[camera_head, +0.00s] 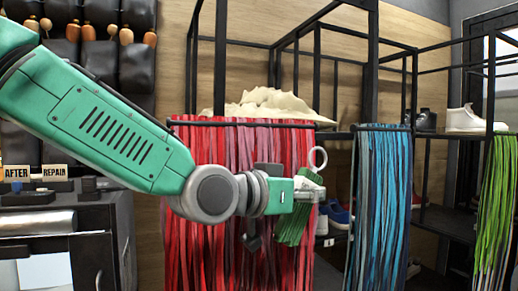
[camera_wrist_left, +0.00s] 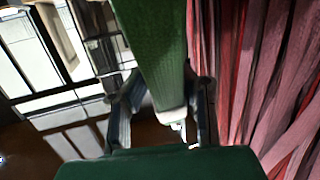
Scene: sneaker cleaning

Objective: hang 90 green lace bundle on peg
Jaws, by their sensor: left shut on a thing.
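My left gripper (camera_head: 302,190) is shut on a green lace bundle (camera_head: 292,225) in front of the red laces. The bundle tilts, with its lower end down to the left and a pale ring (camera_head: 317,158) at its top. In the left wrist view the bundle (camera_wrist_left: 158,45) runs between the two fingers of the gripper (camera_wrist_left: 163,90). Long green laces (camera_head: 496,190) hang at the far right, apart from the gripper. I cannot make out a separate peg. My right gripper is not in view.
Red laces (camera_head: 215,250) hang from a black rail close behind my left gripper, and blue laces (camera_head: 380,205) hang to its right. Black frame posts (camera_head: 372,60) stand behind. Shelves with shoes (camera_head: 464,119) are at the back right. A dark cabinet (camera_head: 105,240) stands at left.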

